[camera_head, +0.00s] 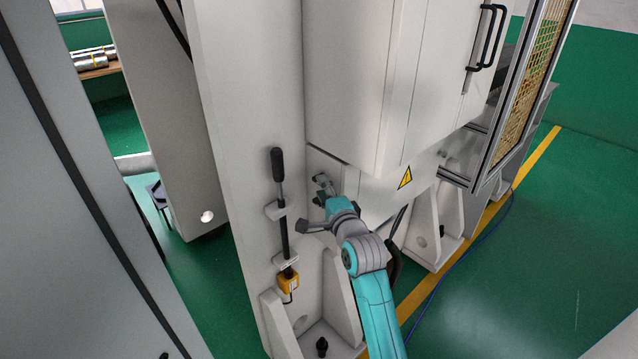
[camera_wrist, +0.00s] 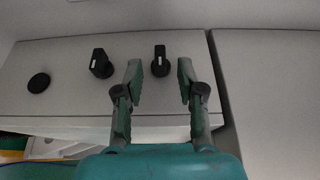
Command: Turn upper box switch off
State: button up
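In the wrist view, a black rotary switch (camera_wrist: 160,62) with a white mark on its handle sits on a light grey box panel (camera_wrist: 60,62). A second black switch (camera_wrist: 101,64) with a white mark sits to its left. I cannot tell which of the two is the upper one. My gripper (camera_wrist: 159,70) is open, with one finger on each side of the nearer switch's line; I see no clear contact. In the head view my gripper (camera_head: 324,188) is at the machine's side under the large cabinet, and the switches cannot be made out there.
A round black knob (camera_wrist: 38,83) is at the panel's left. A grey panel (camera_wrist: 265,95) adjoins on the right. In the head view, a black-handled lever (camera_head: 280,200) stands left of my arm, above a yellow block (camera_head: 288,281). The cabinet (camera_head: 350,85) overhangs; green floor (camera_head: 480,290) is open at right.

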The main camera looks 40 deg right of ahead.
jog(key=shift+x, duration=1.6)
grip_shut()
jog(key=shift+r+g, duration=0.1)
jog(key=shift+g, duration=0.2)
jog(key=shift+r+n+g+y, duration=0.2)
jog(key=shift+n+g+y, duration=0.35)
jog(key=shift+g, duration=0.55)
jog(key=g, duration=0.1)
jog(key=n+g, duration=0.1)
jog(key=g, duration=0.1)
jog(key=shift+w+r, duration=0.2)
jog(key=n+g, duration=0.1)
jog(key=g, duration=0.2)
jog(key=shift+w+g+y, duration=0.1)
jog(key=shift+g+y, duration=0.25)
jog(key=shift+g, duration=0.05)
jog(key=shift+n+g, duration=0.25)
jog(key=shift+g, duration=1.05)
